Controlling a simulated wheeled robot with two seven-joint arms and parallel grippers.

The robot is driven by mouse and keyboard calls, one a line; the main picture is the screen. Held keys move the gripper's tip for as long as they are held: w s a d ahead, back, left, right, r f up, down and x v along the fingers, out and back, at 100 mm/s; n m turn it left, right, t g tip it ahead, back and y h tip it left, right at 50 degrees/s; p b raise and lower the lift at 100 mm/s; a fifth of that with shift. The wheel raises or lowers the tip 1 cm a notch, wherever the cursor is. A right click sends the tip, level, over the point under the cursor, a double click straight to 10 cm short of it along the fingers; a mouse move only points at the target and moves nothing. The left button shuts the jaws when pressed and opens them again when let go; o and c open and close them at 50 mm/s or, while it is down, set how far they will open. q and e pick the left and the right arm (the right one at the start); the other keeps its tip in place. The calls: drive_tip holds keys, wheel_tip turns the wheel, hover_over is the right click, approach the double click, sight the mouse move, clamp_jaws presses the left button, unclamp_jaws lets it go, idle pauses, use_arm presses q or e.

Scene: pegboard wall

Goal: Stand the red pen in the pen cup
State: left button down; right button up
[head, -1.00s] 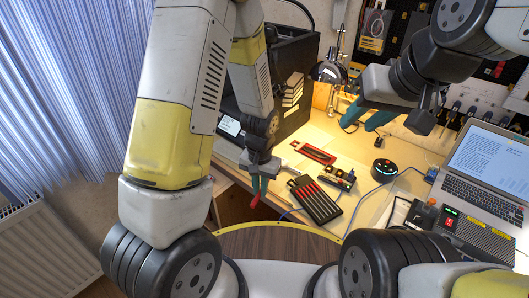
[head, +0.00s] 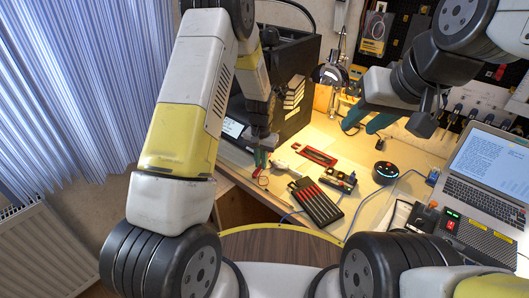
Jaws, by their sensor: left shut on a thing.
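My left gripper (head: 261,159) is shut on a thin red thing, which looks like the red pen (head: 257,173). It is small in the head view, and the fingers hide part of it. The gripper is above the front left edge of the desk. I cannot make out the pen cup; my left arm hides part of the desk.
A black case with red stripes (head: 316,202) lies near the desk's front edge. Behind it are a red-and-black item (head: 318,156) and a small circuit board (head: 340,181). A round black speaker (head: 385,172) and a laptop (head: 485,175) stand to the right. A lamp (head: 331,73) stands behind.

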use_arm(q)
drive_tip(key=shift+s+f, duration=0.15)
drive_tip(key=shift+f, duration=1.3)
drive_tip(key=shift+f, duration=0.1)
drive_tip(key=c, duration=1.5)
unclamp_jaws()
drive_tip(key=shift+o, duration=0.2)
drive_tip(key=s+a+r+n+t+h, duration=0.1)
drive_tip(key=s+r, duration=0.2)
drive_tip(key=r, duration=0.7)
drive_tip(key=s+a+r+t, duration=0.1)
drive_tip(key=s+a+r, duration=0.15)
drive_tip(key=r, duration=0.75)
drive_tip(key=s+r+n+t+h, duration=0.1)
drive_tip(key=s+r, duration=0.3)
drive_tip(key=r, duration=0.6)
drive_tip(key=s+a+r+t, duration=0.1)
drive_tip(key=s+r, duration=0.3)
drive_tip(key=s, duration=0.4)
drive_tip(key=s+a+r+n+t, duration=0.1)
drive_tip(key=s+r, duration=0.3)
drive_tip(key=s, duration=0.4)
drive_tip(key=shift+s+a+t, duration=0.15)
drive_tip(key=shift+a+t, duration=0.35)
drive_tip(key=shift+a, duration=0.05)
